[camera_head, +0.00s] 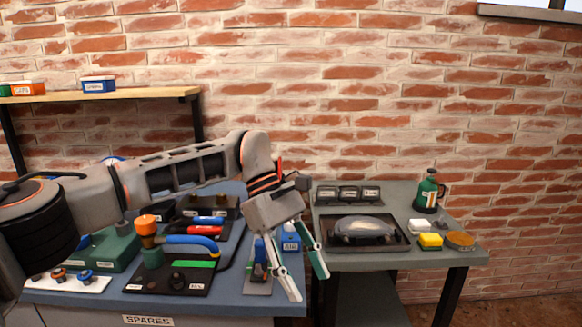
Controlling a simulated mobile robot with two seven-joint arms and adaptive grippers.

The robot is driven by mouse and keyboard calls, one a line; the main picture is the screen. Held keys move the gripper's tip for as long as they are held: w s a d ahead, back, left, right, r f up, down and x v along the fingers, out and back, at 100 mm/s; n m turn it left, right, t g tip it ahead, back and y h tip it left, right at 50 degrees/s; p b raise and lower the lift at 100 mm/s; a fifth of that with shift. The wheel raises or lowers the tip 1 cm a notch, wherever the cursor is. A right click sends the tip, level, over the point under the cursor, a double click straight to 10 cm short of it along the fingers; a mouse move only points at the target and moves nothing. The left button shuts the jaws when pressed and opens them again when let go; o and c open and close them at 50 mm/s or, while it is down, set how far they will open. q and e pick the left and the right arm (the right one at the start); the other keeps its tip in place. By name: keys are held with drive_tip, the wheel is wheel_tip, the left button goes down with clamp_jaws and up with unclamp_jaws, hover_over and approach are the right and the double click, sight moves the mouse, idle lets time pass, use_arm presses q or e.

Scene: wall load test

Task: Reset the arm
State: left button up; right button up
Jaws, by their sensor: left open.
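My left arm comes in from the left and reaches across the blue workbench (137,301). My left gripper (310,288) points down over the gap between the blue bench and the grey table (357,258). Its two fingers are apart, and I see nothing between them. The gripper body hides part of the bench's right end, including some of a small panel (257,281) with a blue handle. My right gripper does not show.
The bench holds a black board (165,277) with an orange-topped valve and a green block (109,252). The grey table holds a black tray (397,231), a green bottle (428,191), and a yellow block (430,240). A wooden shelf (150,95) and brick wall (400,110) stand behind.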

use_arm(q)
drive_tip(key=s+d+r+n+h+p, duration=0.3)
drive_tip(key=s+d+n+h+p, duration=0.1)
drive_tip(key=s+d+n+h, duration=0.95)
drive_tip(key=w+a+f+n+t+h+p, duration=0.1)
drive_tip(key=w+a+f+n+t, duration=0.2)
drive_tip(key=n+t, duration=0.6)
drive_tip(key=w+a+f+n+t+h+p, duration=0.15)
drive_tip(key=w+n+t, duration=0.35)
drive_tip(key=n, duration=0.6)
drive_tip(key=s+a+f+n+t+y, duration=0.1)
drive_tip(key=a+f+n+t+y, duration=0.6)
drive_tip(key=a+f+n+y, duration=0.45)
drive_tip(key=s+a+f+n+g+y+p, duration=0.3)
drive_tip(key=s+a+f+n+g+y, duration=0.2)
drive_tip(key=s+a+f+n, duration=0.8)
drive_tip(key=s+a+f+y, duration=0.2)
drive_tip(key=s+a+f, duration=0.4)
drive_tip(key=a, duration=0.1)
drive_tip(key=shift+a+n+g, duration=0.2)
drive_tip(key=shift+n+g, duration=0.1)
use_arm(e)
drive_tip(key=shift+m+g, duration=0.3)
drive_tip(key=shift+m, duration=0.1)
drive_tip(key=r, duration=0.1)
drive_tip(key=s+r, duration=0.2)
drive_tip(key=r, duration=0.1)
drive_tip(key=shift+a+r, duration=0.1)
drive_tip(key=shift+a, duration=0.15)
